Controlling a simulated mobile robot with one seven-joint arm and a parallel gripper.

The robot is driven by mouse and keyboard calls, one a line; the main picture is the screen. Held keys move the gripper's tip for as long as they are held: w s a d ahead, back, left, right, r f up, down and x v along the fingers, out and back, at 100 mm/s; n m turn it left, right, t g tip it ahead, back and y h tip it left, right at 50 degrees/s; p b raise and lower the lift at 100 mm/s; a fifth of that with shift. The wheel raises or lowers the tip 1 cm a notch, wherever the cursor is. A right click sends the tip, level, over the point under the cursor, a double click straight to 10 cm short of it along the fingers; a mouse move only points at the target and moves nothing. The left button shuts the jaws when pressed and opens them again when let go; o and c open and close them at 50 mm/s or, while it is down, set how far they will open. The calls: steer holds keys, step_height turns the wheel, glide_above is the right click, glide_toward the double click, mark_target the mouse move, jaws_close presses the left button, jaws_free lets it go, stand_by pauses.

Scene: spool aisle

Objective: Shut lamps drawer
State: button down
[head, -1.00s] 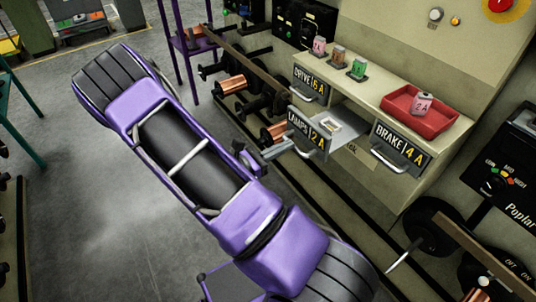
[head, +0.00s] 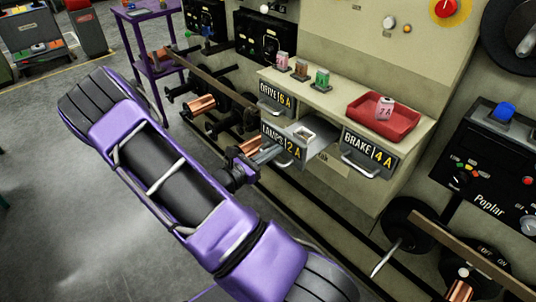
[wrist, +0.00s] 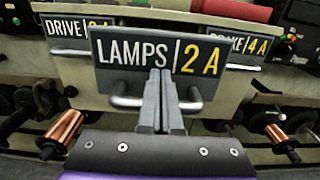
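The lamps drawer (head: 296,150) stands out from the cabinet, between the DRIVE and BRAKE drawers. Its open top shows a pale interior. In the wrist view its black LAMPS 2 A label (wrist: 112,69) fills the upper middle. Its grey bar handle (wrist: 194,97) spans below the label, with its middle hidden behind my fingers. My gripper (wrist: 160,74) is shut, its two fingers side by side with nothing visible between them. The fingertips are at the drawer front; I cannot tell whether they touch.
The DRIVE drawer (head: 277,98) and BRAKE drawer (head: 370,153) sit flush with the cabinet. A red tray (head: 365,122) with a pink-labelled part and several small blocks are on the cabinet top. Copper spools (head: 202,104) on rails lie left of the cabinet. Floor (head: 65,220) at left is clear.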

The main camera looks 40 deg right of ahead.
mark_target(308, 135)
steer(key=d, duration=1)
steer(key=w+d, duration=0.1)
steer(key=d, duration=0.4)
steer(key=shift+d, duration=0.35)
steer(key=shift+d+r, duration=0.1)
steer(key=shift+w+d+r, duration=0.1)
steer(key=shift+a, duration=0.25)
steer(key=s+a+p, duration=0.1)
steer(key=a, duration=1.3)
steer(key=shift+f, duration=0.2)
